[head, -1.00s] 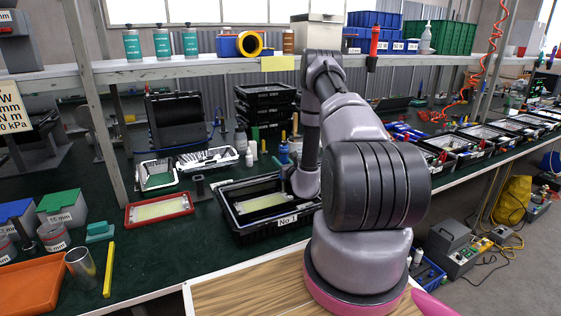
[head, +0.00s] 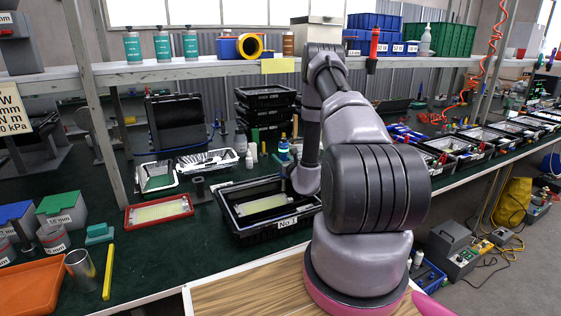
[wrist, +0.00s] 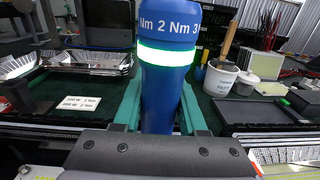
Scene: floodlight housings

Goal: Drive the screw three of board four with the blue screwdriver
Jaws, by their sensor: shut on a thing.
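In the wrist view, the blue screwdriver (wrist: 165,85) stands upright between the teal fingers of my gripper (wrist: 160,112). Its thick blue handle carries a glowing green-white ring and white "Nm 2 Nm 3" lettering. The fingers are shut on the handle. The screwdriver's tip is hidden below the dark gripper body.
A red-framed panel (head: 160,211) lies left of the crate. A white pot with a brush (wrist: 220,78) and a dark tray (wrist: 255,112) stand right of the screwdriver in the wrist view. A label card (wrist: 77,103) is at left. More crates (head: 460,143) line the bench at right.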

